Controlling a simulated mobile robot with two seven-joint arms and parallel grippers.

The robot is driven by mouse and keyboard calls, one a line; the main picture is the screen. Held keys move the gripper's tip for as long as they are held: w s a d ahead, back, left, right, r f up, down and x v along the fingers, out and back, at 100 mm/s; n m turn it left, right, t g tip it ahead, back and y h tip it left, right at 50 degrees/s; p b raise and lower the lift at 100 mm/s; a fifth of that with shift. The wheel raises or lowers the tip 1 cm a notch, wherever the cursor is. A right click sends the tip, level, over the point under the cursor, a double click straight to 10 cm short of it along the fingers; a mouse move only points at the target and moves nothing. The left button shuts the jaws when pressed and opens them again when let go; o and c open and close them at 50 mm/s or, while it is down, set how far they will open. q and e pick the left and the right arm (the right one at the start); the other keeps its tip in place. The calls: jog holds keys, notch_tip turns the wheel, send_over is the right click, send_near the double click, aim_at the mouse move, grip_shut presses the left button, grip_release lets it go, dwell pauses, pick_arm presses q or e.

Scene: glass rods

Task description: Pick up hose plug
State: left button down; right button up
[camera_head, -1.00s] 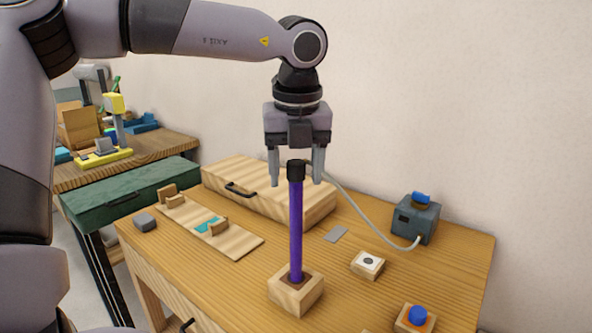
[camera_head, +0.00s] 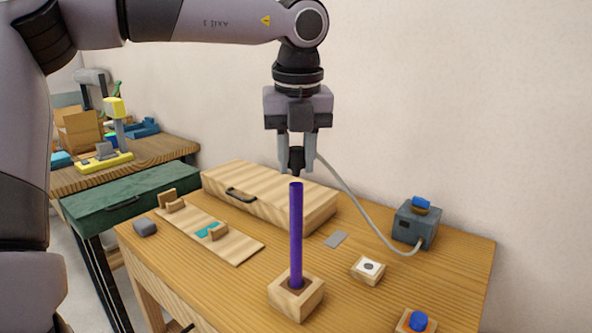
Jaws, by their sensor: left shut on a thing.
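My left gripper (camera_head: 297,163) is shut on the black hose plug (camera_head: 296,160) and holds it a little above the top of a purple rod. A pale hose (camera_head: 352,199) runs from the plug down to a grey box. The purple rod (camera_head: 296,230) stands upright in a wooden block (camera_head: 283,302) on the table. Its top end is bare, and a small gap shows between it and the plug. My right gripper is not in the picture.
The grey box (camera_head: 405,228) with a blue knob stands at the right of the wooden table (camera_head: 455,262). A wooden case (camera_head: 262,184) lies behind the rod. A board with wooden rests (camera_head: 238,246) lies to the left. A small block with a white top (camera_head: 358,270) and a blue button (camera_head: 418,321) sit at right.

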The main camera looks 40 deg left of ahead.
aim_at(297, 148)
pick_arm(q)
notch_tip(297, 148, up, 9)
jog(key=shift+f+p, duration=0.2)
jog(key=shift+p, duration=0.15)
notch_tip(297, 148, up, 8)
jog(key=p, duration=0.3)
jog(key=shift+r, duration=0.15)
dwell(0.4)
